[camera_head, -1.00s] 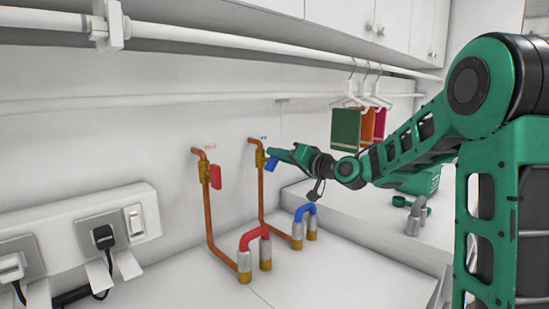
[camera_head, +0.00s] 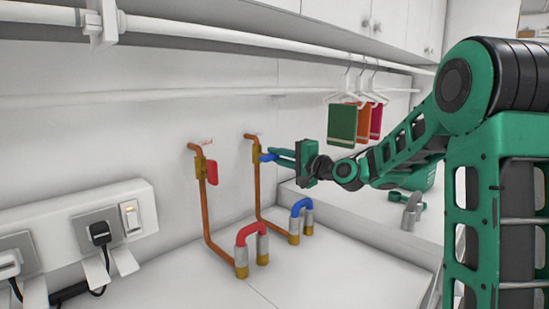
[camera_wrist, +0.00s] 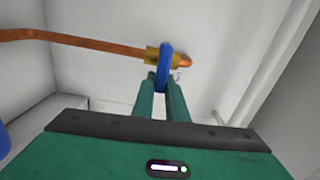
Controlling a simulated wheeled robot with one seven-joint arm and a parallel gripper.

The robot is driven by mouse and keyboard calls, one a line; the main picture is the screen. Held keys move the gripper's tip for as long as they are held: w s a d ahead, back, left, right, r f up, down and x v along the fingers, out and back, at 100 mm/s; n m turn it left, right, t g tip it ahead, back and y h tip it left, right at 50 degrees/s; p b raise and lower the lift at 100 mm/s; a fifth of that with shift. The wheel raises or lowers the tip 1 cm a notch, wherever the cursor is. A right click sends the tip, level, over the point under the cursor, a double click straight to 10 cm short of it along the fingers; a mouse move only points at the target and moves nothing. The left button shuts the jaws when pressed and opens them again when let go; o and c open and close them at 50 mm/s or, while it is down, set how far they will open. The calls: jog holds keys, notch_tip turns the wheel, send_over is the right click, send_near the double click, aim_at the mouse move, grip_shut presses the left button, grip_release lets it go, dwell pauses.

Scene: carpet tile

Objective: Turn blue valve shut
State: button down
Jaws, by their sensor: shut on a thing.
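The blue valve handle (camera_head: 267,157) sits on a brass valve body (camera_head: 255,155) near the top of the right copper pipe (camera_head: 258,190). In the head view the handle points out from the pipe toward the right, roughly level. My gripper (camera_head: 274,155) is at the handle, coming from the right. In the wrist view the blue handle (camera_wrist: 164,68) stands across the copper pipe (camera_wrist: 80,42), and my gripper (camera_wrist: 160,82) has its fingers shut on the handle's near end. The fingers partly hide that end.
A red valve handle (camera_head: 212,172) hangs on the left copper pipe (camera_head: 206,215). Red (camera_head: 252,232) and blue (camera_head: 301,207) hose bends stand below. A socket strip (camera_head: 80,240) is at left, and towels (camera_head: 343,124) hang behind my arm. The white counter in front is mostly clear.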

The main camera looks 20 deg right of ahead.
jog(key=shift+d+f+m, duration=0.3)
jog(key=shift+f+m, duration=0.05)
jog(key=shift+m, duration=0.15)
jog(key=c, duration=1.8)
grip_release()
jog(key=shift+o, duration=0.2)
jog(key=shift+a+r, duration=0.1)
jog(key=v, duration=1)
jog(key=shift+s, duration=0.3)
jog(key=shift+s, duration=0.1)
